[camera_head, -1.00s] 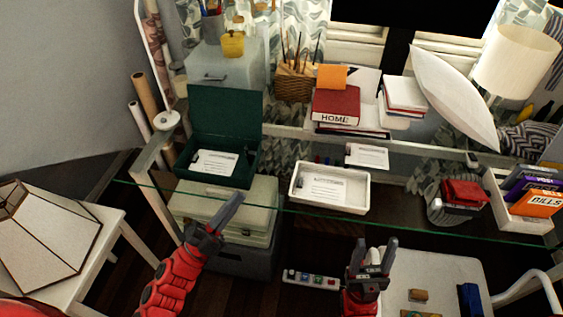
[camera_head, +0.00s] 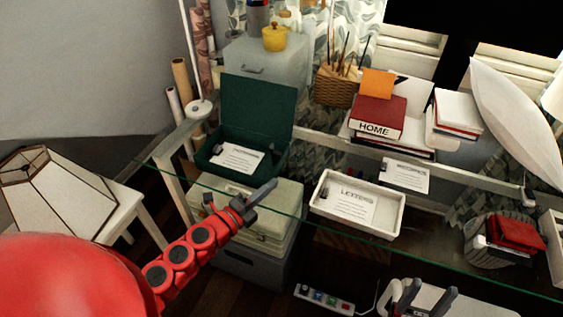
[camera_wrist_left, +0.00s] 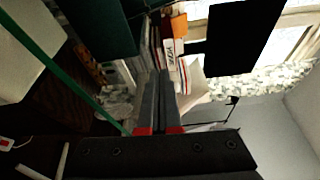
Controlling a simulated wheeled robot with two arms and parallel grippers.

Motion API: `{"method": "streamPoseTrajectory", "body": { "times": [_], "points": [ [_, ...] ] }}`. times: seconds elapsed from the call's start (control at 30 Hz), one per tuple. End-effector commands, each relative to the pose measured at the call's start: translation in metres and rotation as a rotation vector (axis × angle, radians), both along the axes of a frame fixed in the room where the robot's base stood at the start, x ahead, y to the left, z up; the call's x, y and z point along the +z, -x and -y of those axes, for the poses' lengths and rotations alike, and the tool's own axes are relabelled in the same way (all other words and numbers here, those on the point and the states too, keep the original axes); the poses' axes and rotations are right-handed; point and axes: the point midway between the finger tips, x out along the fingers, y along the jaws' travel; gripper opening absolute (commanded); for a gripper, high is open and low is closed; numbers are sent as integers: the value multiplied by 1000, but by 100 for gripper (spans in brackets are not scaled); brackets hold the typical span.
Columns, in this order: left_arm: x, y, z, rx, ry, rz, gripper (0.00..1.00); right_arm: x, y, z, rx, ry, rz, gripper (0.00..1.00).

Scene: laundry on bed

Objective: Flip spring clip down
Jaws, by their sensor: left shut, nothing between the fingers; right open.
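Small dark clips show by the paper labels, too small to tell whether any is up or down. One (camera_head: 217,148) is at the card in the open green box (camera_head: 258,100). One (camera_head: 325,191) is at the left of the "LETTERS" card (camera_head: 353,206) in the white tray (camera_head: 398,216). One is at the card (camera_head: 405,176) behind the tray. My left gripper (camera_head: 268,189) is shut and empty, in front of the green box and left of the tray. Its shut fingers show in the left wrist view (camera_wrist_left: 158,98). My right gripper (camera_head: 430,290) is open and empty at the lower right.
A glass edge (camera_head: 400,256) runs across the front. A pale case (camera_head: 270,228) is below the green box. Red books (camera_head: 378,113), a brush basket (camera_head: 336,90) and a bin of red items (camera_head: 500,244) stand around. A lampshade (camera_head: 50,195) is at left.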

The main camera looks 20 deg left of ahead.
Motion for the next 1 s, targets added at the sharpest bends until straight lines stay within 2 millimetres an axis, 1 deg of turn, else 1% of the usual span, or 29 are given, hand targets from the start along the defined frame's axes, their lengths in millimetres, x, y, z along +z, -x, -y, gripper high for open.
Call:
{"method": "streamPoseTrajectory", "body": {
  "times": [0.17,0.5,0.77,0.83,1.0],
  "points": [
    [0,-13,7,-7,0,2,0,0,0,0,0,0,0,56],
    [-1,-60,25,-5,1,1,0,2,0,0,0,0,0,56],
    [-1,-93,39,-4,3,2,0,6,0,0,0,0,0,56],
    [1,-94,24,6,4,2,0,8,0,0,0,0,0,56],
    [1,-94,5,4,1,1,0,11,0,0,0,0,0,56]
  ]
}}
